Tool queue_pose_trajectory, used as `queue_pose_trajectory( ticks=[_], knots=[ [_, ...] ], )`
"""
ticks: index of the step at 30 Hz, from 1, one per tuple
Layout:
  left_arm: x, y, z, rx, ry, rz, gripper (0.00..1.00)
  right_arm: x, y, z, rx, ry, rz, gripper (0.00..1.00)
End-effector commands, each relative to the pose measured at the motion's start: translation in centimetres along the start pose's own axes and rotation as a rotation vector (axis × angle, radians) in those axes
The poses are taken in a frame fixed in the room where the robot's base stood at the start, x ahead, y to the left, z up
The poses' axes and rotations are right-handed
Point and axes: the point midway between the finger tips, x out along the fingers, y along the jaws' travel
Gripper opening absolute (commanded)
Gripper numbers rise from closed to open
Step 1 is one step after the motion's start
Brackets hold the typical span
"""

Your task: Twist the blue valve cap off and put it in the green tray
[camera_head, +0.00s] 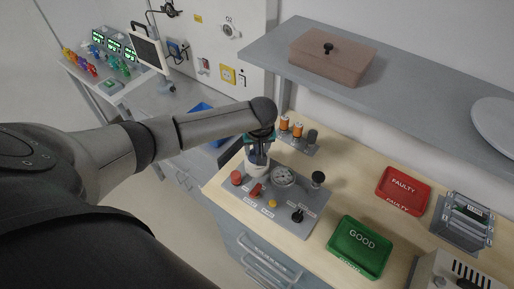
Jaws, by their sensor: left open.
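My left gripper (259,160) points down over the back left part of a grey control panel (240,203). It is open, its fingers just above or around a pale round fitting (256,169) on the panel. I cannot make out the blue valve cap; the gripper may hide it, and I cannot tell whether the fingers touch anything. The green tray (344,253), marked GOOD, lies on the wooden worktop to the right of the panel and looks empty. My right gripper is out of view.
The panel carries a red knob (236,178), a red lever (255,190), a gauge (283,177) and black knobs (318,178). A red FAULTY tray (403,190) lies behind the green one. A grey shelf (400,98) overhangs the back.

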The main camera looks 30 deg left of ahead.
Motion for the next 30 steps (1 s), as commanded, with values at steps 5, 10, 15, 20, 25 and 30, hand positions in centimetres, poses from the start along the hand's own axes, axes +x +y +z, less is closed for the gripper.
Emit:
queue_pose_trajectory(
  ticks=[5, 10, 15, 20, 25, 30],
  knots=[
    [-0.02, 0.02, 0.01, 0.000, 0.000, 0.000, 0.54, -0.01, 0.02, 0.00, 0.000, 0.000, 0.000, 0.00],
    [-0.03, 0.02, 0.02, 0.000, 0.000, 0.000, 0.35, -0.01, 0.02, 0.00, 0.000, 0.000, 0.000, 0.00],
    [-0.03, 0.01, 0.02, 0.000, 0.000, 0.000, 0.16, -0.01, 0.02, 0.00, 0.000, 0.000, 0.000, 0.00],
    [-0.03, 0.00, 0.02, 0.000, 0.000, 0.000, 0.00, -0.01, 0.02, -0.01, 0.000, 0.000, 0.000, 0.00],
    [-0.03, -0.01, 0.03, 0.000, -0.001, 0.000, 0.00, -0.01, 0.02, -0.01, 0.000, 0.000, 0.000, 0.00],
    [-0.02, -0.01, 0.02, 0.000, -0.001, -0.001, 0.14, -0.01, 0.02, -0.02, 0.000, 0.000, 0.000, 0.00]
  ],
)
